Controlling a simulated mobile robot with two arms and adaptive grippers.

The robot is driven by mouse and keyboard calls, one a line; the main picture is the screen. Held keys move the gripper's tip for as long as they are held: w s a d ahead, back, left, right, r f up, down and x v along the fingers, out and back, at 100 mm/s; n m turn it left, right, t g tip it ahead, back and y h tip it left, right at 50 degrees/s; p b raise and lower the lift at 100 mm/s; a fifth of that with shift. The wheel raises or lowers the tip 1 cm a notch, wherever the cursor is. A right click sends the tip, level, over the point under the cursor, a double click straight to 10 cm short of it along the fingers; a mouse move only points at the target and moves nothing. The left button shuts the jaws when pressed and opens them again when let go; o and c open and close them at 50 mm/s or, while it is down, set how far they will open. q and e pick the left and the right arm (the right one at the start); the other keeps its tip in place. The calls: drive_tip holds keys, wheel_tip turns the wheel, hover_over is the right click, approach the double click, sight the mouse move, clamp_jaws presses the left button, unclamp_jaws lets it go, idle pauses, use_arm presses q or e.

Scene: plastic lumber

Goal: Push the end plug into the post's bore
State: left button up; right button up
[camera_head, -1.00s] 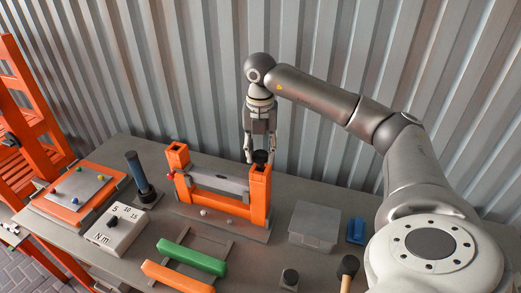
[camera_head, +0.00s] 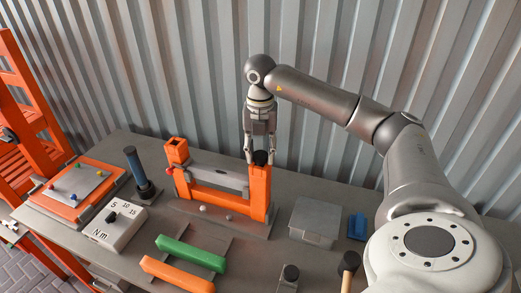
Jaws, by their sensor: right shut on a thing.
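An orange frame with two square posts stands on a grey base plate on the table. The right post (camera_head: 259,190) has the black end plug (camera_head: 261,158) at its top. My right gripper (camera_head: 261,160) points down over this post and is shut on the plug, with a finger on each side. The plug meets the post's top; how deep it sits in the bore cannot be told. The left post (camera_head: 176,150) shows an open square top. My left gripper is not in view.
A grey box (camera_head: 316,220) and a blue block (camera_head: 357,227) stand right of the frame. A dark blue cylinder (camera_head: 137,170) and a white dial box (camera_head: 112,222) stand left. A green bar (camera_head: 190,254) and an orange bar (camera_head: 177,274) lie in front. The corrugated wall is close behind.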

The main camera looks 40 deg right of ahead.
sight(260, 155)
drive_tip(key=o, duration=1)
wheel_tip(260, 155, up, 12)
drive_tip(key=shift+a+f, duration=0.1)
drive_tip(key=shift+f, duration=0.05)
idle(0.7)
